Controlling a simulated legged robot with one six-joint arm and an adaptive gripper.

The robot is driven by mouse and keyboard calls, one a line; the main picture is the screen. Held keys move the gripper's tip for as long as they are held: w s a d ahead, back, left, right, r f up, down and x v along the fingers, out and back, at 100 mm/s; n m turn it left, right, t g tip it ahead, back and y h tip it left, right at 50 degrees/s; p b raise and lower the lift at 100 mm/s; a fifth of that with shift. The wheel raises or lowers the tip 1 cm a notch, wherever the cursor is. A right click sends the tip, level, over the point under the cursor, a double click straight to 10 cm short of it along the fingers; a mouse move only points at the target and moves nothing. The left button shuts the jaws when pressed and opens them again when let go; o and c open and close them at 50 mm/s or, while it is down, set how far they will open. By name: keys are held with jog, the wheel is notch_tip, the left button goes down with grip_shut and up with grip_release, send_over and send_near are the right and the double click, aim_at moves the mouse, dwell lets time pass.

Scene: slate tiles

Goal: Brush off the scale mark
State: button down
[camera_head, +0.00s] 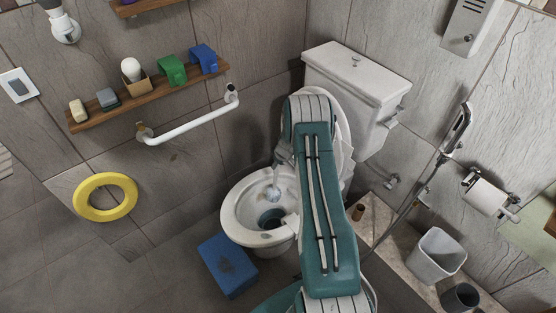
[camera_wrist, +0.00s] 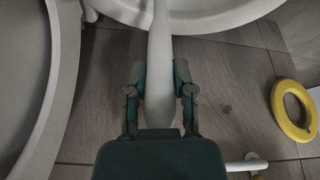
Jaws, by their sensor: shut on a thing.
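The white toilet bowl (camera_head: 235,212) stands in the middle of the head view with its lid raised, partly hidden behind my arm. A small brownish mark (camera_head: 266,236) shows at the bowl's front edge; I cannot tell whether it is the scale mark. My gripper (camera_wrist: 160,80) is shut on the pale handle of a brush (camera_wrist: 160,45), which points away toward the white rim at the top of the wrist view. In the head view the brush's light head (camera_head: 272,194) is inside the bowl, near its back left wall. Whether it touches the wall is unclear.
A blue stool (camera_head: 228,265) stands on the floor at the bowl's front left. A white grab bar (camera_head: 190,119) and a wooden shelf (camera_head: 150,93) are on the left wall. A yellow ring (camera_head: 105,197) is farther left. A grey bin (camera_head: 436,256) stands at right.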

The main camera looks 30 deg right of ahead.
jog(key=x, duration=0.2)
jog(key=w+x, duration=0.1)
jog(key=x, duration=0.2)
jog(key=shift+r, duration=0.2)
jog(key=shift+w+f, duration=0.15)
jog(key=shift+w, duration=0.15)
dwell(0.6)
jog(key=shift+a, duration=0.15)
jog(key=a, duration=0.6)
jog(key=shift+a, duration=0.4)
dwell(0.8)
jog(key=shift+d+f, duration=0.1)
jog(key=shift+d, duration=0.05)
